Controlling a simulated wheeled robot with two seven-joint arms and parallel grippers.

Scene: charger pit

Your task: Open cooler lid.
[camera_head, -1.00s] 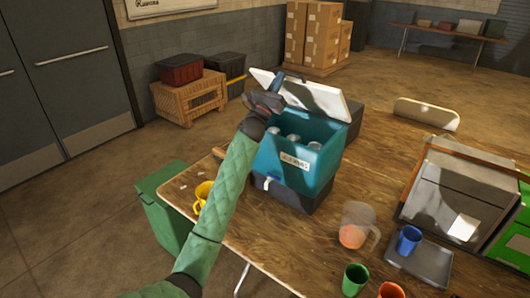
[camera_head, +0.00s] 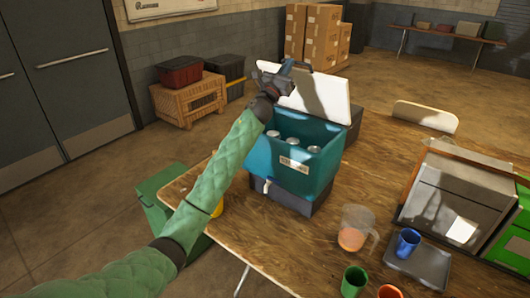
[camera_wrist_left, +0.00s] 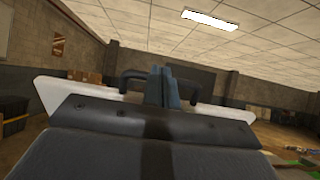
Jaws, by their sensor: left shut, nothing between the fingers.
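The teal cooler (camera_head: 262,160) stands on the wooden table, with several cans (camera_head: 293,140) showing inside it. Its white lid (camera_head: 322,100) is raised and tilted back at the far side, so the inside is uncovered. My left gripper (camera_head: 286,68) is at the upper left of the lid, with its fingers together and nothing between them. In the left wrist view the fingers (camera_wrist_left: 161,85) stand in front of the white lid (camera_wrist_left: 75,90) and beside its dark handle (camera_wrist_left: 128,80). Whether they touch the lid I cannot tell. My right gripper is not in view.
A pitcher (camera_head: 355,228), a green cup (camera_head: 354,281), an orange cup (camera_head: 390,291) and a blue cup (camera_head: 407,242) on a tray (camera_head: 430,265) stand right of the cooler. A large metal-fronted box (camera_head: 452,200) is farther right. A green bin (camera_head: 160,190) stands beside the table.

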